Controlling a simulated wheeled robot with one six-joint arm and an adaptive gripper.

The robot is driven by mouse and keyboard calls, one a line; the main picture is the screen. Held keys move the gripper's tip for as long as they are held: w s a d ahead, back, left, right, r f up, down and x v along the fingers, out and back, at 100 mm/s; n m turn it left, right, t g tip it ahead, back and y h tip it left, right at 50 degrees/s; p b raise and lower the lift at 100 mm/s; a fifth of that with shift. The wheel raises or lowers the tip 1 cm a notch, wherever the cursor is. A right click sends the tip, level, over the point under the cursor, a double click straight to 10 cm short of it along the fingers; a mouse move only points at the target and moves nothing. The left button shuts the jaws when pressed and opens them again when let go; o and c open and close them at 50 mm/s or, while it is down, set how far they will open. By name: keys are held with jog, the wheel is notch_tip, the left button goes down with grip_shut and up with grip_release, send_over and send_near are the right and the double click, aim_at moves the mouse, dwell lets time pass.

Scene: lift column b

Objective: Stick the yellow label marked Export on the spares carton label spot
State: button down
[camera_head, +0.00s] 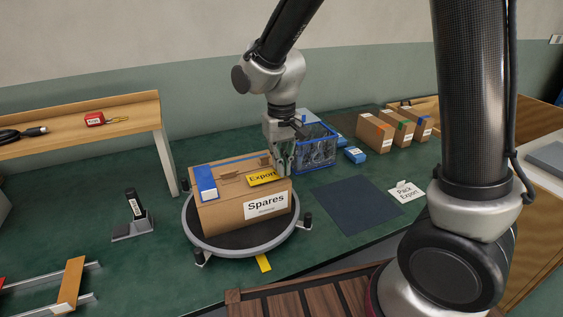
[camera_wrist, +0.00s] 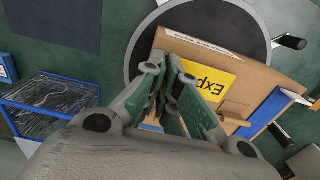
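The spares carton (camera_head: 225,214) stands upright on a round turntable (camera_head: 218,248), with a white Spares panel on its front. The yellow label marked Export (camera_head: 262,178) is at the right part of the carton's top. In the wrist view the label (camera_wrist: 210,76) shows upside down, its far end hidden by a finger. My gripper (camera_head: 281,172) is at the carton's right rear edge. In the wrist view its fingers (camera_wrist: 174,66) are nearly together at the label's end and look shut on it. Whether the label touches the carton is unclear. I cannot make out a separate label spot.
A blue and white piece (camera_head: 207,182) lies on the carton's left top. A blue wire bin (camera_head: 316,147) stands close behind my gripper. A dark mat (camera_head: 355,204) lies right of the turntable, near a Pack Export card (camera_head: 405,191). A black-handled stand (camera_head: 134,214) is at left.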

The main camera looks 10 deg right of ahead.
jog(key=shift+f, duration=0.4)
dwell(0.3)
dwell(0.4)
jog(key=c, duration=1.6)
grip_release()
jog(key=shift+o, duration=0.2)
jog(key=shift+r, duration=0.15)
notch_tip(320, 180, up, 12)
